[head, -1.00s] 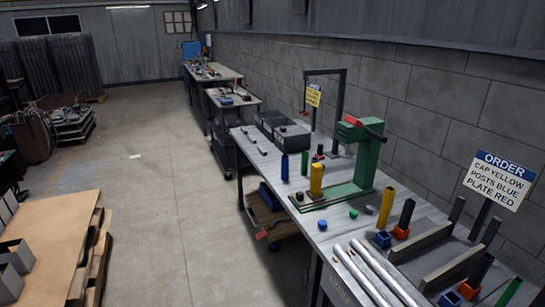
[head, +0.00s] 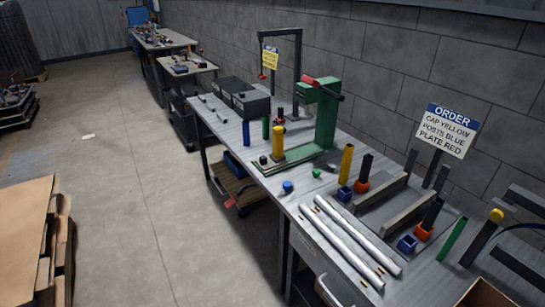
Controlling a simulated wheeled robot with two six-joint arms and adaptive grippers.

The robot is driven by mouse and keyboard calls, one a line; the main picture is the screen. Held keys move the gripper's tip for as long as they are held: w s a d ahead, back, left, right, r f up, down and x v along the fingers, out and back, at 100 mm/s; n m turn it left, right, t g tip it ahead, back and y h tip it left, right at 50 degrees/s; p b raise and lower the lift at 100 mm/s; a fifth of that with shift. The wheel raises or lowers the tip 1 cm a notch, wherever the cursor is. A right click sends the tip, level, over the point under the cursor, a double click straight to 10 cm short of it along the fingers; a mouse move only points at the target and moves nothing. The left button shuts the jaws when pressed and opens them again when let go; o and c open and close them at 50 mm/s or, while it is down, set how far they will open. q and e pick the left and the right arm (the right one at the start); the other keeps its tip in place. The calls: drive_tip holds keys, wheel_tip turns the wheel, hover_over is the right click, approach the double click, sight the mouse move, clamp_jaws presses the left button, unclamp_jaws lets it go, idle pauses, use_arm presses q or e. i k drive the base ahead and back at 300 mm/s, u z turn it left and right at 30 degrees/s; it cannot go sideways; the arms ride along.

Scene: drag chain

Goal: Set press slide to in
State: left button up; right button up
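The green press (head: 324,122) stands on the workbench near the wall, with a red lever with a dark end (head: 322,84) at its top. A long, low green base (head: 296,161) runs out from its foot toward the front left. A yellow cylinder (head: 278,143) stands upright on or at this base, clear of the press column and nearer its front end. A small dark knob-like part (head: 263,159) is at the front end. I cannot make out which part is the slide. Neither of my grippers shows.
The workbench (head: 240,150) carries dark boxes (head: 245,98), blue and green cylinders, small caps, long silver tubes (head: 345,240) and orange and blue holders. An order sign (head: 447,130) reads cap yellow, posts blue, plate red.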

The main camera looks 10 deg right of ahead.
sight(265, 162)
drive_tip(key=u, duration=0.6)
drive_tip(key=i, duration=1.6)
drive_tip(key=u, duration=2)
